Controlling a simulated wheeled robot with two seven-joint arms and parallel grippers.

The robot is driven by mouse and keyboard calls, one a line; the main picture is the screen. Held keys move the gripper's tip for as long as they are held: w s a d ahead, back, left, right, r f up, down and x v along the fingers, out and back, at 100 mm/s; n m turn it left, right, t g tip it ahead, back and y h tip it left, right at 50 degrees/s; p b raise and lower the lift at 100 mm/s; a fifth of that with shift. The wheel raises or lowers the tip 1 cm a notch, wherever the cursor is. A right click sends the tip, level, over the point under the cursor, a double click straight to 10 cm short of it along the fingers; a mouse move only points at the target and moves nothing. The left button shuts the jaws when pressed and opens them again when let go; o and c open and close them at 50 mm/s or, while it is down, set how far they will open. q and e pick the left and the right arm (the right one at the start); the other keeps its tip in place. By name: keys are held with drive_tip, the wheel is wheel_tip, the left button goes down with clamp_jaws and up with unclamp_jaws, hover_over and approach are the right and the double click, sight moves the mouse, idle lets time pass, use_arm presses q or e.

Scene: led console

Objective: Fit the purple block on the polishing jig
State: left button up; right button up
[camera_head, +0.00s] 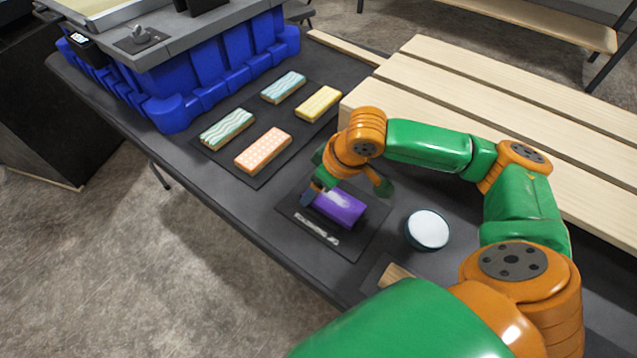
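The purple block (338,207) lies on a dark square plate (352,243) on the table, with a pale streak on its top. The plate carries a white marking along its front left side, and I cannot tell for certain that it is the polishing jig. My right gripper (346,190) is over the block with its fingers spread. One finger is at the block's left end and the other is apart from it, behind its right side. The gripper hides part of the block's far side. My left gripper is not in view.
A round white-topped dish (428,229) stands right of the plate. A wooden piece (396,275) is partly hidden by my arm. Several patterned blocks, including an orange one (263,149), lie on a dark mat. A blue-sided console (225,65) stands behind left; wooden planks (500,110) are at right.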

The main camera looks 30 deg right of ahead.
drive_tip(key=shift+f, duration=0.5)
idle(0.4)
drive_tip(key=o, duration=1.5)
drive_tip(key=shift+c, duration=0.2)
